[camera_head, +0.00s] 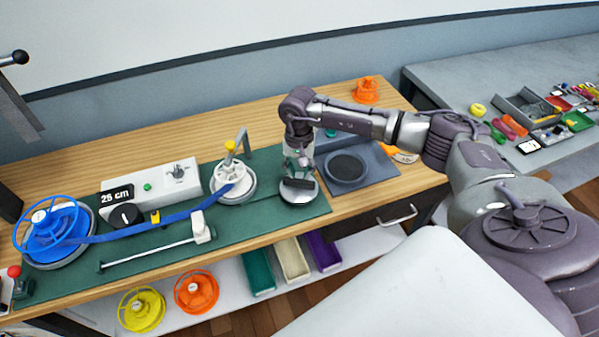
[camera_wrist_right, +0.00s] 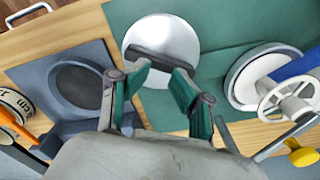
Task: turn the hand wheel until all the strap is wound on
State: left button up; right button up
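A blue spoked reel (camera_head: 55,232) stands at the left of the green mat. Its blue strap (camera_head: 150,224) runs right to a white spoked wheel (camera_head: 233,178) on a pale round base. The white wheel also shows at the right of the right wrist view (camera_wrist_right: 286,96), with the strap (camera_wrist_right: 301,66) reaching it. A yellow knob (camera_head: 230,146) stands by it. My right gripper (camera_head: 299,170) is over a silver disc (camera_head: 298,196) with a dark bar across it. My left gripper is not in view.
A white box labelled 25 cm (camera_head: 150,185) stands behind the strap. A grey tray with a dark round pad (camera_head: 345,168) is right of the disc. A metal rail (camera_head: 150,254) lies in front. Yellow (camera_head: 141,309) and orange (camera_head: 196,291) reels sit on the lower shelf.

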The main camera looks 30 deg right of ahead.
notch_tip(320, 180, up, 13)
jog(key=p, duration=0.6)
jog(key=shift+f, duration=0.15)
dwell(0.6)
jog(key=shift+b, duration=0.35)
dwell(0.3)
notch_tip(320, 180, up, 12)
send_over(299, 180)
dwell(0.3)
